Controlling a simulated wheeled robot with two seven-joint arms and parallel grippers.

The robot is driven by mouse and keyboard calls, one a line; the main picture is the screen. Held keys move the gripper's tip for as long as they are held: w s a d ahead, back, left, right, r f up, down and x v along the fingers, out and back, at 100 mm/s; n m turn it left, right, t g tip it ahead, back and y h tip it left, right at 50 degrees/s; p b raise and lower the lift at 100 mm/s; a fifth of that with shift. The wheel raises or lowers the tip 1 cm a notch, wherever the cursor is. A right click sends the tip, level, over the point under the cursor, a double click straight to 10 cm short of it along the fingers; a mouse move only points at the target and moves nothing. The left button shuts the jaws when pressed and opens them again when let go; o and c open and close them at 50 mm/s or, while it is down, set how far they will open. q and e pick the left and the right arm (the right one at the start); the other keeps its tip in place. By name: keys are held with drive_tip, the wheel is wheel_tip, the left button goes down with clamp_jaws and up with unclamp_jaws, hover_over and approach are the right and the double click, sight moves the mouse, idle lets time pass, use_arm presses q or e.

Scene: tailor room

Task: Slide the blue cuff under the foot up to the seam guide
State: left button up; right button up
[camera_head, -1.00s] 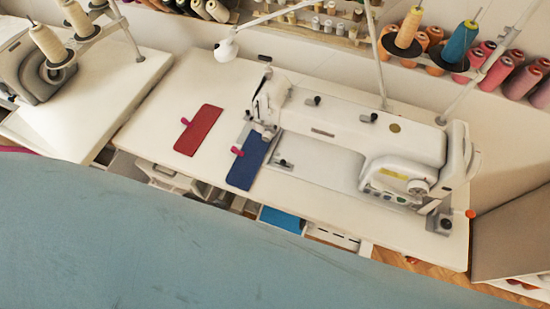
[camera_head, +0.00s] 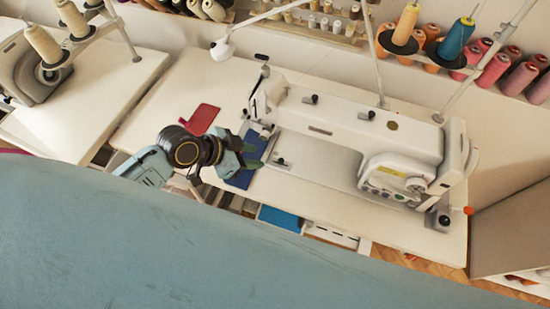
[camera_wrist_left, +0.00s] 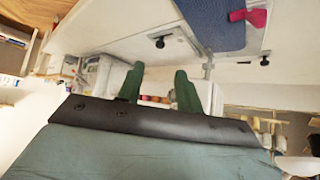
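The blue cuff (camera_head: 241,179) lies flat on the white sewing table beside the needle end of the white sewing machine (camera_head: 340,120). The foot and seam guide are too small to make out clearly. My right gripper is not in view.
A red cuff (camera_head: 201,118) lies left of the blue one, partly behind my left arm. The machine body blocks the right. Thread cones (camera_head: 455,42) stand along the back. Another machine (camera_head: 30,70) is at the far left. The white table (camera_head: 215,78) is bare behind the red cuff.

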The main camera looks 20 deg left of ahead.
sight(280, 160)
use_arm(q)
drive_tip(key=b+x, duration=0.1)
drive_tip(key=x, duration=0.8)
drive_tip(key=shift+d+f, duration=0.1)
drive_tip(key=shift+f, duration=0.1)
drive_tip(key=shift+c, duration=0.5)
clamp_jaws()
